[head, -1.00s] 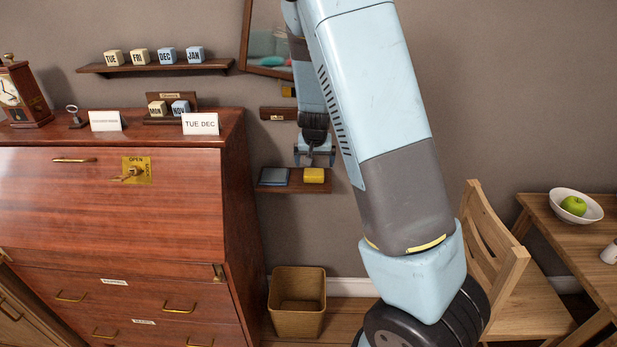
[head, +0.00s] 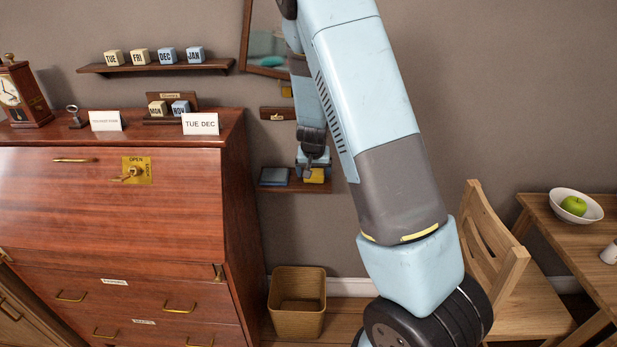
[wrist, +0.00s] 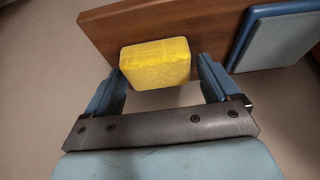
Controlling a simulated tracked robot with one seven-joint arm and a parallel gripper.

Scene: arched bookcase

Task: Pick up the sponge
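The sponge is a yellow block (wrist: 155,63) on a small brown wall shelf (wrist: 115,25). In the head view the sponge (head: 314,176) is partly hidden behind my gripper (head: 313,170). In the wrist view my gripper (wrist: 160,88) is open, with one blue finger on either side of the sponge's near part. The sponge lies between and just beyond the fingertips. A gap shows at the right finger; the left fingertip is very close to the sponge's edge, and I cannot tell if it touches.
A blue-grey flat object (head: 274,177) lies on the shelf left of the sponge. A mirror (head: 268,40) hangs above. A wicker bin (head: 297,302) stands on the floor below. The wooden desk (head: 110,205) is at left, a chair (head: 490,250) at right.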

